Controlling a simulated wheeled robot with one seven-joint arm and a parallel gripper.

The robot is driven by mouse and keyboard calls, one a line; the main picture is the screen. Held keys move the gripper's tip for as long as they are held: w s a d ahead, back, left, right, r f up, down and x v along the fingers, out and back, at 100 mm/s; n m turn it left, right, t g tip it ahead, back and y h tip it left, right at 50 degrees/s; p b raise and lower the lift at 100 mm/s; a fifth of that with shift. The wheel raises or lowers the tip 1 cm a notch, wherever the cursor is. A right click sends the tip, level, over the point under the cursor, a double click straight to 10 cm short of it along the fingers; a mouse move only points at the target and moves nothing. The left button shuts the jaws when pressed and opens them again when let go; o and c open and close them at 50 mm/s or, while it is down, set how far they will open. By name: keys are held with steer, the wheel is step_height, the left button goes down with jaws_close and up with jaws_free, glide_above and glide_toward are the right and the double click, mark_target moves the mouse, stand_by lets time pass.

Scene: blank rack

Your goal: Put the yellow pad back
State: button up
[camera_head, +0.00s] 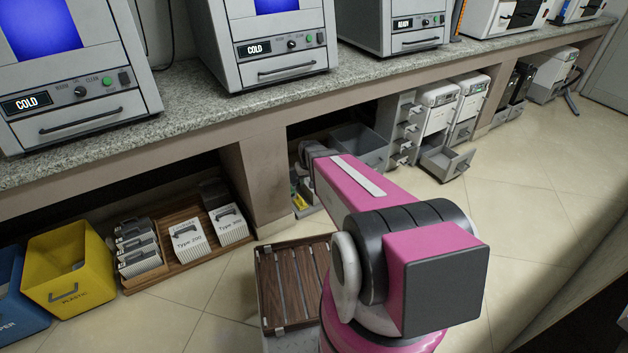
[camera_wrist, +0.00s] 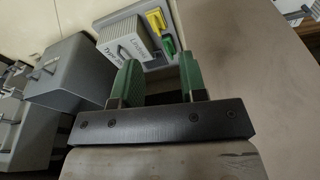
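The yellow pad (camera_wrist: 156,19) lies in a grey tray (camera_wrist: 178,59) beside a green pad (camera_wrist: 168,46) and a white ribbed "Type 300" box (camera_wrist: 133,45). In the head view a small yellow patch, likely the same pad (camera_head: 300,202), shows low under the counter, partly hidden by my pink arm. My gripper (camera_wrist: 159,78) has two green fingers that stand well apart with nothing between them. The tray lies beyond the fingertips, and the yellow pad is apart from them. In the head view my gripper's fingers are hidden.
A grey bin (camera_head: 360,140) stands under the counter (camera_head: 240,110), near my arm. A wooden rack (camera_head: 158,252) with white boxes, a yellow bin (camera_head: 70,268) and a blue bin (camera_head: 15,300) are at the left. A slatted wooden platform (camera_head: 283,318) is in front. Floor at right is clear.

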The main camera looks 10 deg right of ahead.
steer(key=s+r+m+g, duration=0.1)
steer(key=s+r+g, duration=0.1)
steer(key=s+r, duration=1.2)
steer(key=shift+s+m, duration=0.4)
steer(key=shift+s, duration=0.45)
